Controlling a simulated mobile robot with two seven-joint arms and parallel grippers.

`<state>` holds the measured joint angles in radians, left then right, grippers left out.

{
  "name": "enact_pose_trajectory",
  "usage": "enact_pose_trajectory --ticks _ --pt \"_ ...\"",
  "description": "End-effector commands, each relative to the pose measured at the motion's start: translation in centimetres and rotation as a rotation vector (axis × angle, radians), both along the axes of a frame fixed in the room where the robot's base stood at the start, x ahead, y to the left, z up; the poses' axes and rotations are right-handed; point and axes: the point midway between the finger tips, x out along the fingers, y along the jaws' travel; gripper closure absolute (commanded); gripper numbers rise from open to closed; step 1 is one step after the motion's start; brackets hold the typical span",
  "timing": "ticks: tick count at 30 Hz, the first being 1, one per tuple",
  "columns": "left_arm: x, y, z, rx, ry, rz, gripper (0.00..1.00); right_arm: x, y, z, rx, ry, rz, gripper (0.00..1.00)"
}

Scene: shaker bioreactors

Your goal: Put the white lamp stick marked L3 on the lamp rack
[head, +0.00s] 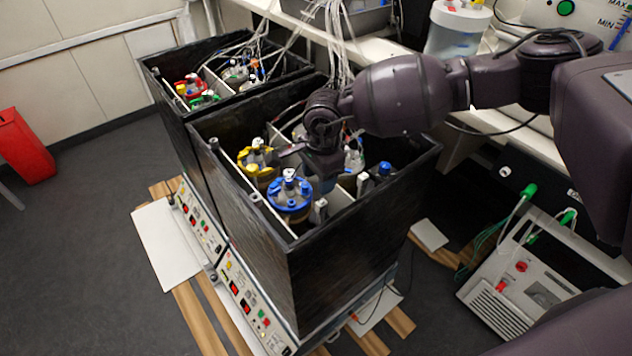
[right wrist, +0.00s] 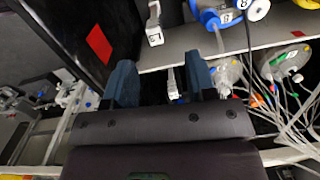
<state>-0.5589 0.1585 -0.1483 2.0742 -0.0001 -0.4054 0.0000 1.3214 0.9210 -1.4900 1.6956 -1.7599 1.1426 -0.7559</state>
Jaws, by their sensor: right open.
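My right gripper (head: 325,178) reaches down into the near black box, just behind the blue-lidded vessel (head: 289,196). In the right wrist view the jaws (right wrist: 160,75) stand apart. A small white stick-like piece (right wrist: 172,84) shows between the fingers, and I cannot tell whether they touch it. Another white stick (right wrist: 155,24) is above it in that view. White upright pieces (head: 320,209) also show in the head view beside the blue vessel. No L3 mark is readable. A pale strip (right wrist: 220,50) runs across the box and may be the lamp rack. My left gripper is not in view.
The box's dark walls (head: 340,240) surround the work area closely. A yellow-lidded vessel (head: 257,162) stands left of the blue one. Several loose tubes and cables (right wrist: 290,110) hang close to the right finger. A second box (head: 165,90) stands behind.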

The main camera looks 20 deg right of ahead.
Motion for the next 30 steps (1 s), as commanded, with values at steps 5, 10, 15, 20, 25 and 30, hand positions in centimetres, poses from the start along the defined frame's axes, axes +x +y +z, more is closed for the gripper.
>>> enact_pose_trajectory --ticks 5,10,15,20,25,30 --pt "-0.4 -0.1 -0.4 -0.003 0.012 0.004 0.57 -0.4 -1.0 -0.2 -0.061 0.02 0.073 0.49" --pt "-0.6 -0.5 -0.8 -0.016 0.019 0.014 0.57 -0.4 -0.9 -1.6 -0.057 0.022 0.079 0.49" --pt "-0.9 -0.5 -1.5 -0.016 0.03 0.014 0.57 -0.5 -0.8 -4.2 -0.055 0.024 0.077 0.49" --pt "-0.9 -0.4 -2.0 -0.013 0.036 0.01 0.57 -0.4 -0.9 -6.8 -0.055 0.024 0.076 0.49" --pt "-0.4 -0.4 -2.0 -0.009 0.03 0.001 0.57 -0.5 -0.8 -9.1 -0.054 0.024 0.075 0.49" --pt "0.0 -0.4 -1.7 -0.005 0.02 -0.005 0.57 -0.4 -0.9 -10.5 -0.055 0.022 0.075 0.49"
